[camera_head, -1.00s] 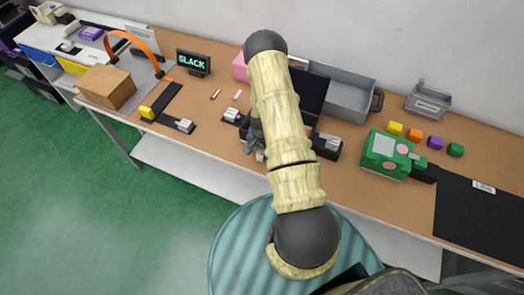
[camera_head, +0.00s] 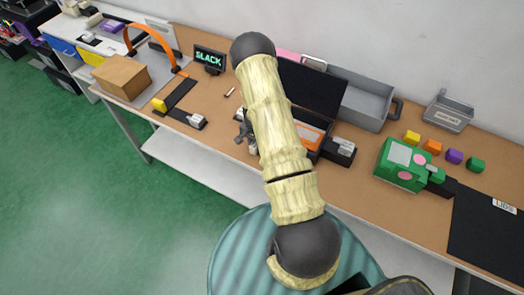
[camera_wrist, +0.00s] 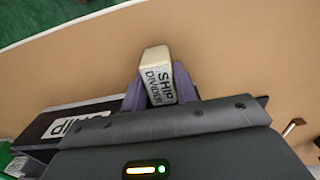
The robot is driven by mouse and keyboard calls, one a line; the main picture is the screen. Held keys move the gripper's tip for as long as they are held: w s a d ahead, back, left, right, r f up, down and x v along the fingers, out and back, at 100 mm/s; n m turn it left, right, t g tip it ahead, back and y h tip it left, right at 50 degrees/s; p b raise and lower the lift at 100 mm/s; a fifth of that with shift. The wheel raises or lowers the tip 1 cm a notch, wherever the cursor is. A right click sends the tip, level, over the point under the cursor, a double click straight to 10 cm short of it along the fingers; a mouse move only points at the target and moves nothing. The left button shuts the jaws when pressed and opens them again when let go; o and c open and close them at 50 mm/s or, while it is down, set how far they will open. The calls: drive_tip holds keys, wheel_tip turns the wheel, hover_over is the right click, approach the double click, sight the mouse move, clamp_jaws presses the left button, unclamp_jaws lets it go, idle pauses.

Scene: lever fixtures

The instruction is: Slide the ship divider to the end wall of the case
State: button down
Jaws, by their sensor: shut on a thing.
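My gripper (camera_wrist: 158,72) is shut on a pale block labelled SHIP DIVIDER (camera_wrist: 160,88), with one purple-grey finger on each side. Bare tabletop shows beyond the block in the wrist view. A black part marked SHIP (camera_wrist: 72,123) lies at the lower left there, partly covered by my gripper. In the head view my gripper (camera_head: 244,130) is at the left of the open black case (camera_head: 318,90), which has an orange interior (camera_head: 308,133). My arm hides part of the case, and the divider cannot be made out there.
A black fixture with a pale clip (camera_head: 342,148) stands at the case's right. A green device (camera_head: 404,165), coloured cubes (camera_head: 433,146) and a grey tray (camera_head: 366,101) are farther right.

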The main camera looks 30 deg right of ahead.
drive_tip(key=shift+w+a+b, duration=0.2)
drive_tip(key=shift+w+a, duration=0.15)
drive_tip(key=shift+w, duration=0.2)
drive_tip(key=shift+w+a+b, duration=0.2)
drive_tip(key=shift+w+a, duration=0.1)
drive_tip(key=shift+w, duration=0.2)
drive_tip(key=shift+w+a+r, duration=0.1)
drive_tip(key=shift+w+r, duration=0.05)
drive_tip(key=c, duration=1.1)
unclamp_jaws()
wheel_tip(320, 180, up, 17)
drive_tip(key=b, duration=0.3)
drive_tip(key=shift+r+b, duration=0.15)
drive_tip(key=shift+b, duration=0.25)
drive_tip(key=shift+a, duration=0.1)
